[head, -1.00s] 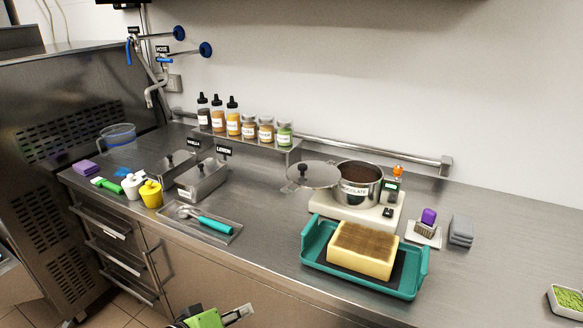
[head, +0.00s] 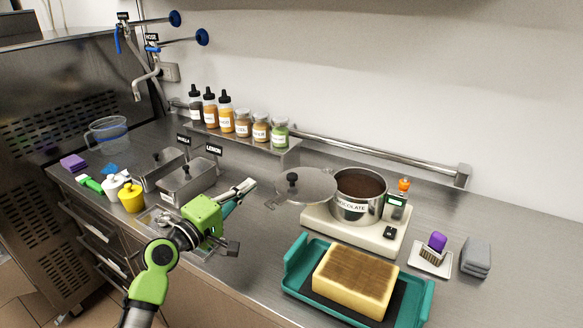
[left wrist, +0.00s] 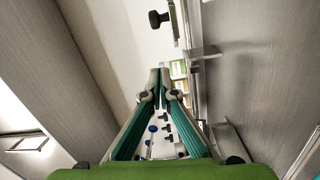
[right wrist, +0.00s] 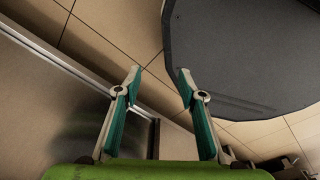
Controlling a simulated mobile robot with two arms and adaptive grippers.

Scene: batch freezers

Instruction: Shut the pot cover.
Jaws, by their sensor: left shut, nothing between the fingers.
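The pot cover (head: 318,189) is a round grey lid with a black knob (head: 292,181). It lies out to the left of the chocolate pot (head: 352,209), at about rim height, and leaves the pot's brown contents exposed. My left gripper (head: 251,186) is shut and empty, a little left of the cover and apart from it. In the left wrist view its fingertips (left wrist: 160,72) meet, and a black knob (left wrist: 157,19), apparently the cover's, stands beyond them. My right gripper (right wrist: 160,75) is open and empty over the floor, outside the head view.
The pot stands on a pale scale-like base (head: 336,230). A teal tray (head: 296,268) with a yellow block (head: 354,280) is in front. Metal bins (head: 188,185) stand left of my left gripper. A shelf (head: 262,146) with bottles and jars is behind.

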